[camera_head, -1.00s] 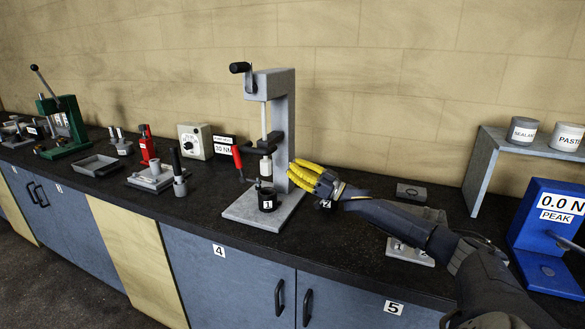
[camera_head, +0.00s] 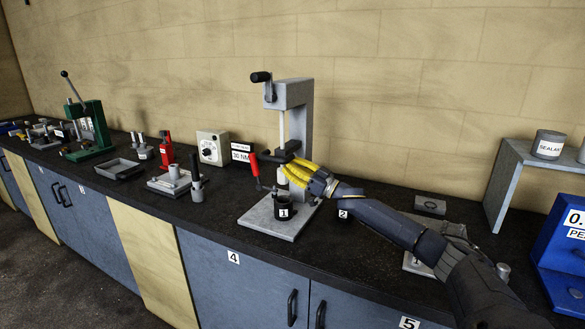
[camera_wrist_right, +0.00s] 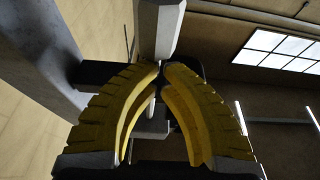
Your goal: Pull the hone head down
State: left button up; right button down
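The hone stand is a grey column (camera_head: 307,122) on a flat plate, with a black crank at its top. Its pale hone head (camera_head: 283,181) hangs on a thin rod below a black bracket, above a black cup (camera_head: 284,211) labelled 1. The red-gripped lever (camera_head: 254,163) points up to the left. My right gripper (camera_head: 285,171) has its yellow fingers across the head's upper part. The right wrist view shows the fingertips (camera_wrist_right: 162,67) nearly together, close against the narrow end of the pale head (camera_wrist_right: 158,28). Contact is unclear. My left gripper is out of view.
A grey post with a black top (camera_head: 197,184) and a red jack (camera_head: 166,150) stand left of the stand. A grey shelf (camera_head: 505,185) and a blue gauge stand (camera_head: 562,240) are at the right. The bench before the stand is narrow.

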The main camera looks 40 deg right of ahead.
dwell(0.3)
notch_tip(320, 180, down, 8)
jog(key=shift+w+f, duration=0.1)
jog(key=shift+f, duration=0.15)
jog(key=shift+r, duration=0.15)
notch_tip(320, 180, up, 10)
dwell(0.8)
dwell(0.3)
